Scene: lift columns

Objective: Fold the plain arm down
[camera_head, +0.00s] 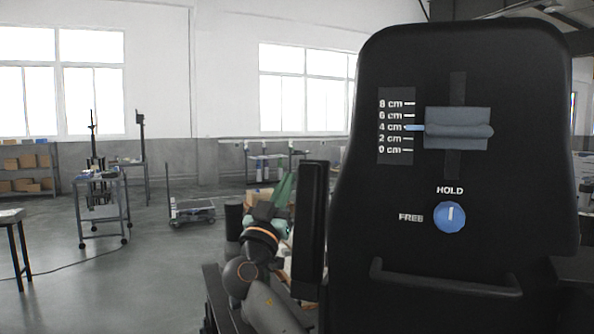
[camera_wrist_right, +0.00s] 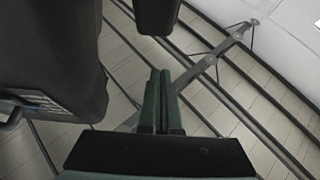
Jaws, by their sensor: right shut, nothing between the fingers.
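A plain black padded arm (camera_head: 311,225) stands upright along the left side of a black backrest (camera_head: 400,70) in the head view. My right gripper (camera_head: 284,190) is just left of this upright arm. Its dark green fingers (camera_wrist_right: 160,75) lie together in the wrist view, with nothing between them. A dark padded shape (camera_wrist_right: 155,12), probably the upright arm, is beyond the fingertips at the top of that view, apart from them. The backrest also shows there as a dark mass (camera_wrist_right: 65,50) on the left. My left gripper is out of view.
The backrest carries a grey slider (camera_head: 458,128) near 4 cm, a blue knob (camera_head: 450,217) with its mark upright toward HOLD, and a black bar handle (camera_head: 445,285). A cart (camera_head: 192,212), a wheeled table (camera_head: 100,205) and shelves (camera_head: 28,168) stand well back on open floor.

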